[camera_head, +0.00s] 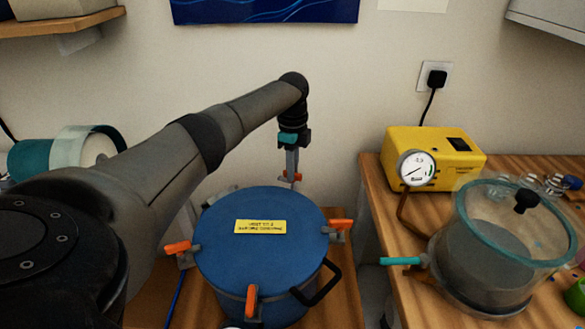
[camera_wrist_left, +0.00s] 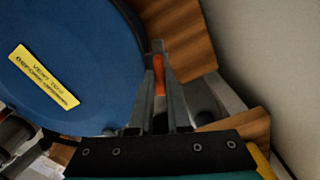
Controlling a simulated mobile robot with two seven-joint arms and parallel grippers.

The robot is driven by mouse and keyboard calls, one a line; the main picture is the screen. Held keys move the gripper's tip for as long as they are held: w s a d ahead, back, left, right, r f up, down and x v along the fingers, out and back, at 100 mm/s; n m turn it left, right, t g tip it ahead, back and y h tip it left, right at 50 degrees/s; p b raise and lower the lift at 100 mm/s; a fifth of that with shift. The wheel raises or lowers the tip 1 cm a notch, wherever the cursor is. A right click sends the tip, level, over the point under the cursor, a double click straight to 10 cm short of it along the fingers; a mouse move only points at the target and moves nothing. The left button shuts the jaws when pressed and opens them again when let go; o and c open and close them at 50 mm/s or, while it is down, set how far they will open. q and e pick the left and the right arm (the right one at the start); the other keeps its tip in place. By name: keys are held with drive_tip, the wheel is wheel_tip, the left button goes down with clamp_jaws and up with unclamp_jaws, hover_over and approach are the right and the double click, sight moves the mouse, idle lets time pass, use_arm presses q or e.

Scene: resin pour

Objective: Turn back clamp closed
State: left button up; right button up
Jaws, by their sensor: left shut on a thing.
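The blue lidded pot (camera_head: 238,265) stands on a wooden surface, with a yellow label (camera_head: 261,227) on its lid. Orange-handled clamps sit around its rim: left (camera_head: 178,248), front (camera_head: 251,302) and right (camera_head: 341,225). The back clamp (camera_head: 298,178) is at the far rim, partly hidden by my left gripper (camera_head: 291,178). My left gripper reaches down from above and is shut on the back clamp. In the left wrist view its orange handle (camera_wrist_left: 159,78) lies between the two fingers beside the blue lid (camera_wrist_left: 70,60). My right gripper is not in view.
A black handle (camera_head: 318,285) sticks out from the pot's front right. On the right table are a yellow pump (camera_head: 440,160) with a gauge (camera_head: 416,168) and a clear-lidded chamber (camera_head: 490,260). The wall (camera_head: 240,80) rises close behind the back clamp.

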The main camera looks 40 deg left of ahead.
use_arm(q)
clamp_jaws()
drive_tip(key=n+p, duration=0.2)
drive_tip(key=p, duration=0.1)
drive_tip(key=shift+r+n, duration=0.2)
drive_tip(key=shift+n, duration=0.1)
drive_tip(key=shift+n+p, duration=0.9)
drive_tip(key=shift+p, duration=0.05)
drive_tip(key=n+p, duration=0.1)
drive_tip(key=n, duration=0.1)
drive_tip(key=shift+f+n, duration=0.1)
drive_tip(key=shift+n, duration=0.2)
drive_tip(key=n+p, duration=0.2)
drive_tip(key=n, duration=0.3)
drive_tip(key=shift+n, duration=0.3)
drive_tip(key=n+p, duration=0.1)
drive_tip(key=n, duration=0.4)
drive_tip(key=shift+f, duration=0.1)
drive_tip(key=shift+n, duration=0.3)
drive_tip(key=o, duration=0.7)
unclamp_jaws()
